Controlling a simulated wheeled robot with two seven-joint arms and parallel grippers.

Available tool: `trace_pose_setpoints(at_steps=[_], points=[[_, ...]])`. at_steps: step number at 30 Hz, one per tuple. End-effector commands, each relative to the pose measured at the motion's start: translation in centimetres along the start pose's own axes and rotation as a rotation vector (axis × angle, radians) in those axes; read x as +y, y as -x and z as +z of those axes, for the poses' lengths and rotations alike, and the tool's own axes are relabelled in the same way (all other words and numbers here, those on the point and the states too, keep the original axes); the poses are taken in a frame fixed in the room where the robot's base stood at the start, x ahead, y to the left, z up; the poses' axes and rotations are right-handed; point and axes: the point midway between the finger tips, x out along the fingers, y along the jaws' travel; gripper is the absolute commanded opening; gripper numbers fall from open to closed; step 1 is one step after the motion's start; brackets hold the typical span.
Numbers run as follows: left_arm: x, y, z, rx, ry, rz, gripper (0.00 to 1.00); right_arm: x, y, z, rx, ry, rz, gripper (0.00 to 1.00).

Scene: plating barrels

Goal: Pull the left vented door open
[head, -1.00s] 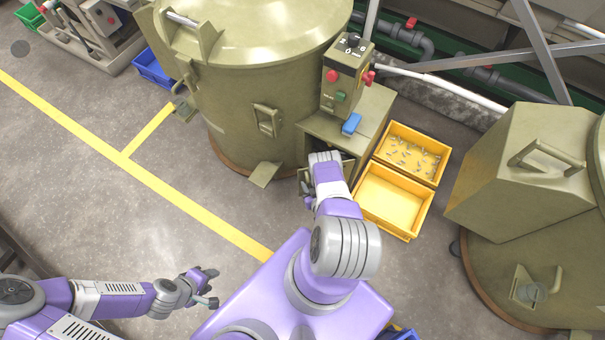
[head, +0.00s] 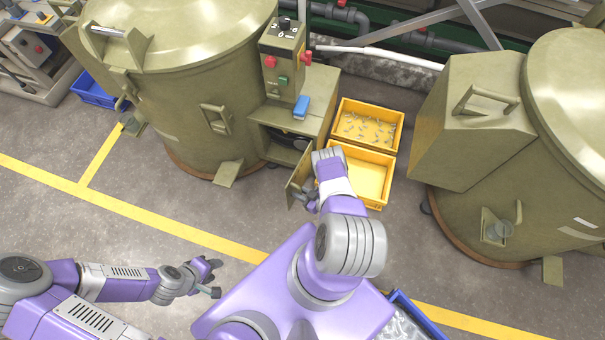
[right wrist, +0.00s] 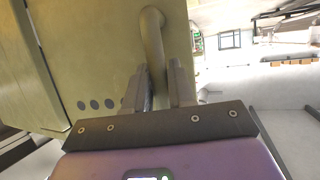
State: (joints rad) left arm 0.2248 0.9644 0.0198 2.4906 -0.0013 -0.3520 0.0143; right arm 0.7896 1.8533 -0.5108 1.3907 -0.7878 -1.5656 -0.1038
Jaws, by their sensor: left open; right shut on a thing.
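The left vented door (head: 298,178) is an olive panel on the cabinet (head: 322,118) beside the left barrel. It stands swung out, and the dark cabinet inside shows behind it. In the right wrist view the door (right wrist: 85,55) fills the left side, with a row of round vent holes and a bar handle (right wrist: 152,35). My right gripper (right wrist: 161,85) is shut on this handle; in the head view my wrist partly hides the grip. My left gripper (head: 214,278) is open and empty over the floor at lower left.
Two yellow bins, one with small metal parts (head: 367,130) and one empty (head: 360,178), stand right of the cabinet, close to my right forearm. A blue bin (head: 432,328) is at the lower right. The floor left of the door is clear.

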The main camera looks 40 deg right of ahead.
Motion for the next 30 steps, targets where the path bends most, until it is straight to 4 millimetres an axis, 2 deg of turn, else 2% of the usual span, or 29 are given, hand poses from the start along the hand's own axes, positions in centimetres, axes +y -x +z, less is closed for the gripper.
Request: trace_pose_setpoints(at_steps=[16,17,18,26,30], points=[[0.0,0.0,0.0,0.000,0.000,0.000,0.43,0.2,0.0,0.1,-0.004,0.007,-0.005,0.00],[0.0,0.0,0.0,0.000,0.000,0.000,0.43,0.2,0.0,0.1,-0.004,0.007,-0.004,0.25],[0.0,0.0,0.0,0.000,0.000,0.000,0.43,0.2,0.0,0.0,-0.003,0.007,-0.005,0.29],[0.0,0.0,0.0,0.000,0.000,0.000,0.43,0.1,0.1,0.0,-0.002,0.006,-0.007,0.29],[0.2,0.5,0.0,0.000,0.000,0.000,0.43,0.1,1.4,-0.1,-0.004,0.004,-0.007,0.29]])
